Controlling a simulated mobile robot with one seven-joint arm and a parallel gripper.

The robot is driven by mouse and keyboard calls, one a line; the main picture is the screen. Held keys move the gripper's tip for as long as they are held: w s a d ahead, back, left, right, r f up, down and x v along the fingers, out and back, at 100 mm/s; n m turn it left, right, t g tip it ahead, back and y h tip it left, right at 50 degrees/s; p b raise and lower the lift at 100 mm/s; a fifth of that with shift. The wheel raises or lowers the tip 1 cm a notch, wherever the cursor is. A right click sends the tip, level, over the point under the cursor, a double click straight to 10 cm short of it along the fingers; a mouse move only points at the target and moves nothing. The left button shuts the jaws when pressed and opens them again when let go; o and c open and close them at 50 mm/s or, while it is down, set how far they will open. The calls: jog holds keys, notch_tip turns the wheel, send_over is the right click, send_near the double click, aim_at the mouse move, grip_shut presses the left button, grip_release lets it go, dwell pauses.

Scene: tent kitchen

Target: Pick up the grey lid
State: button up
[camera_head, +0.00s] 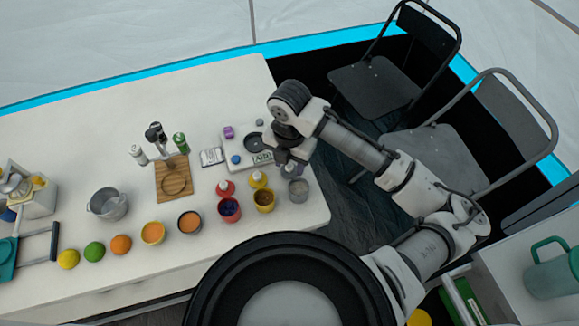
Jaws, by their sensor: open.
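The grey lid (291,170) lies near the right end of the white table, just behind a grey cup (298,191). It is small and partly covered by my gripper. My gripper (284,158) points down over the lid area and is open. The fingertips are small and dark here, and I cannot tell how high they are above the lid or whether they touch it.
A red lid (225,188) and a yellow lid (258,179) lie left of the grey one, with a red cup (229,210) and a yellow cup (264,201) in front. A white tray (232,142) is behind. Folding chairs (375,88) stand beyond the table's right edge.

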jog(key=shift+f, duration=0.1)
grip_shut()
dwell(0.4)
